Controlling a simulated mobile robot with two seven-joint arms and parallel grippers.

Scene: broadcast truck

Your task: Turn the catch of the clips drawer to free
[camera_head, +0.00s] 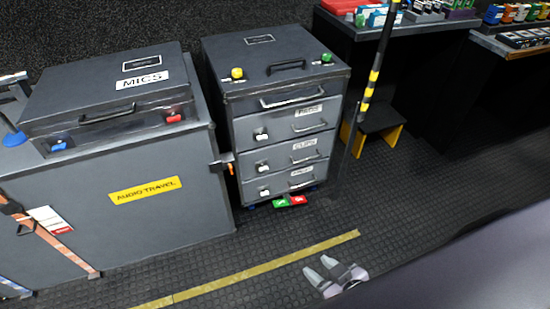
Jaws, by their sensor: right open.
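The clips drawer (285,157) is the middle of three labelled drawers in a dark grey flight case. Its label reads CLIPS, and it appears closed. Its catch (263,166) is a small white piece on a dark mount at the left of the drawer front. The catch is too small to tell which way it is turned. My right gripper (318,269) is open and empty, low over the floor in front of the case, well apart from the catch. My left gripper is not in view.
The drawers above and below have similar white catches (261,136). A grey AUDIO TRAVEL case (150,220) with a MICS case (100,90) on top stands left. A black-and-yellow pole (374,80) stands right. Green and red pieces (290,202) lie by the drawer case's foot.

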